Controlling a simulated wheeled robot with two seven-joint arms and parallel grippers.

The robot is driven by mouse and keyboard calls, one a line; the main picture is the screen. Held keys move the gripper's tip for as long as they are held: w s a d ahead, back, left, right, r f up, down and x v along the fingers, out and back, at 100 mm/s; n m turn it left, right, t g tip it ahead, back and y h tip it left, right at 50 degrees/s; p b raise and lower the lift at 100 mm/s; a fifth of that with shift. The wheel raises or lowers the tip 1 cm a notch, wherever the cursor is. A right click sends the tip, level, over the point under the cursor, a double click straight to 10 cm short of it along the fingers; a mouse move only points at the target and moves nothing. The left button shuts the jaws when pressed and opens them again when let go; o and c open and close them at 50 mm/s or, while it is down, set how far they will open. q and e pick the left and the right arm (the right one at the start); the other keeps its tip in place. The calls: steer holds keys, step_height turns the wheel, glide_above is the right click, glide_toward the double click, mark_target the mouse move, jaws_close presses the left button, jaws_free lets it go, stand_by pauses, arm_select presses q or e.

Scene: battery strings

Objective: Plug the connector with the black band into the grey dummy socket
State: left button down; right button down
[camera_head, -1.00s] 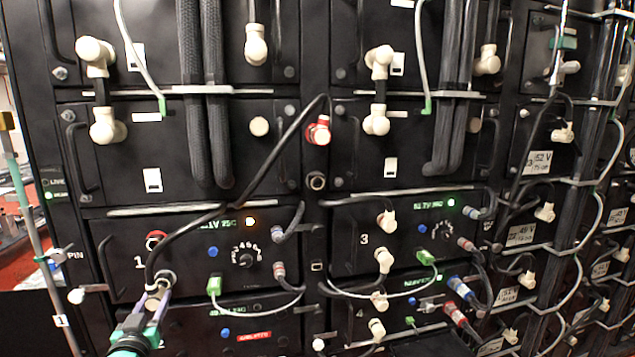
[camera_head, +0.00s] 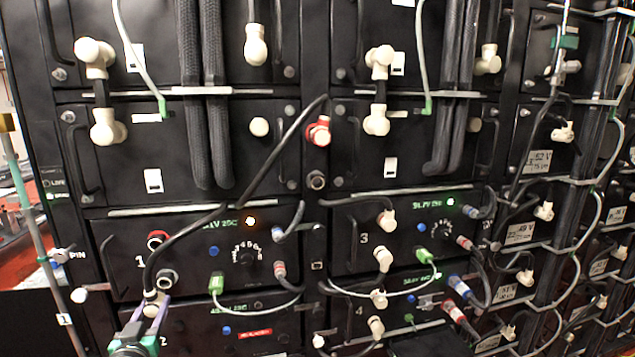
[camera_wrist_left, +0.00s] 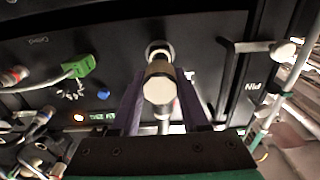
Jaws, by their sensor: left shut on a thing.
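My left gripper (camera_head: 150,318) is shut on a cream connector (camera_head: 154,304) at the lower left of the rack. The connector's cream end also shows in the left wrist view (camera_wrist_left: 160,84), between the fingers. Another grey-ringed socket (camera_head: 317,181) sits on the centre post. I cannot tell which is the dummy.
A red-ringed socket (camera_head: 157,240) is above the held connector. A rack handle (camera_head: 108,262) stands to its left. A green plug (camera_head: 216,284) with a pale cable is to the right. A pale pole (camera_head: 35,220) stands left of the rack.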

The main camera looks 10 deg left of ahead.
arm_select(q)
steer(key=shift+r+p+v, duration=0.2)
steer(key=shift+p+v, duration=0.6)
steer(key=shift+v, duration=1.15)
